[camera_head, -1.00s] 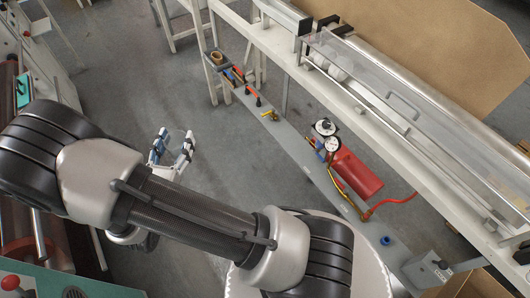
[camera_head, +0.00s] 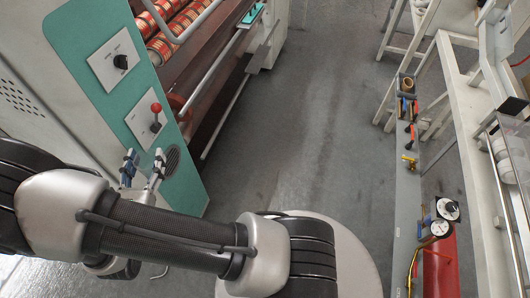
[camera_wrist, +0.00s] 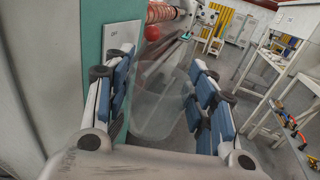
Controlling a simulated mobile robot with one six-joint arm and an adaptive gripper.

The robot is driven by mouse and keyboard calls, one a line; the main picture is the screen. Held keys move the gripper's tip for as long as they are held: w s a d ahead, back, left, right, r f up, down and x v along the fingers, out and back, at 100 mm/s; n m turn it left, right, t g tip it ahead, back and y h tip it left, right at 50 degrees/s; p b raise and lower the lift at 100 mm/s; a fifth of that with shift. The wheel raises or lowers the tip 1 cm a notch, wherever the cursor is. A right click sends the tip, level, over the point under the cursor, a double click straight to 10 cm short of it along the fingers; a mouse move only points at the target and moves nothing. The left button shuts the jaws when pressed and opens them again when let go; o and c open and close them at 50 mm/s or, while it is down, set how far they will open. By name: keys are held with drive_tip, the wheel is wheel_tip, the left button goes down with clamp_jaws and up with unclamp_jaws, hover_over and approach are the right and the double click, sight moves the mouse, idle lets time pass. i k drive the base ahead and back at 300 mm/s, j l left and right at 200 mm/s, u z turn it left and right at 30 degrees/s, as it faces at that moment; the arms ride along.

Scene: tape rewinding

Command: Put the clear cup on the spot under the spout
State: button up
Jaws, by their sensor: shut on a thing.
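The clear cup (camera_wrist: 155,112) is see-through and sits between the two blue-padded fingers of my gripper (camera_wrist: 162,78) in the wrist view. My gripper is shut on its sides and holds it in the air. In the head view my gripper (camera_head: 143,165) is at the lower left, in front of the teal machine panel. The cup can hardly be made out there. I cannot pick out a spout or the spot under it in either view.
A narrow bench with tools and a red cylinder (camera_head: 440,265) runs along the right. Open grey floor (camera_head: 300,120) lies between.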

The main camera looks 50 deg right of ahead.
sight(409, 215)
drive_tip(key=u, duration=6.15)
